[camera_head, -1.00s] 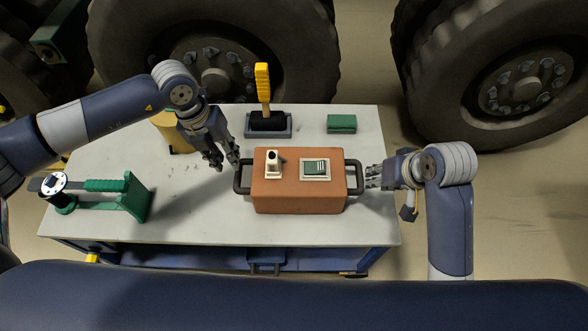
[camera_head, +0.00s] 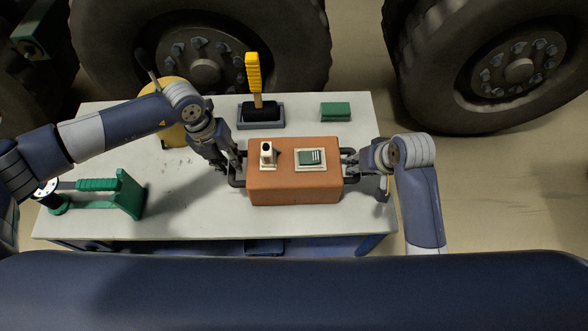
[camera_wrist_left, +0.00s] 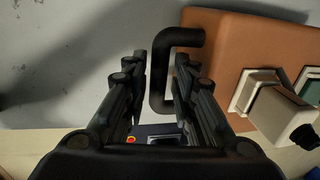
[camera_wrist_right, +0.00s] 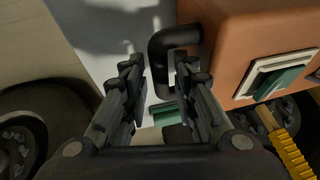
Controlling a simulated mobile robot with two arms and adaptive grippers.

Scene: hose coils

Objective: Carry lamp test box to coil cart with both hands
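The lamp test box (camera_head: 294,186) is an orange-brown box with a cream socket (camera_head: 267,154) and a green switch (camera_head: 311,158) on top. It sits on the white-topped cart table, with a dark handle at each end. My left gripper (camera_head: 238,167) is at the left handle; in the left wrist view its open fingers stand on either side of the handle bar (camera_wrist_left: 160,75). My right gripper (camera_head: 350,163) is at the right handle; in the right wrist view its open fingers straddle that handle (camera_wrist_right: 160,65). Neither gripper has closed.
The table top (camera_head: 190,225) also carries a green tool (camera_head: 120,190) at the left, a yellow-handled tool in a dark holder (camera_head: 258,110), a green block (camera_head: 335,111) and a yellow round object (camera_head: 172,130) behind my left arm. Large wheels (camera_head: 205,62) stand behind the table.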

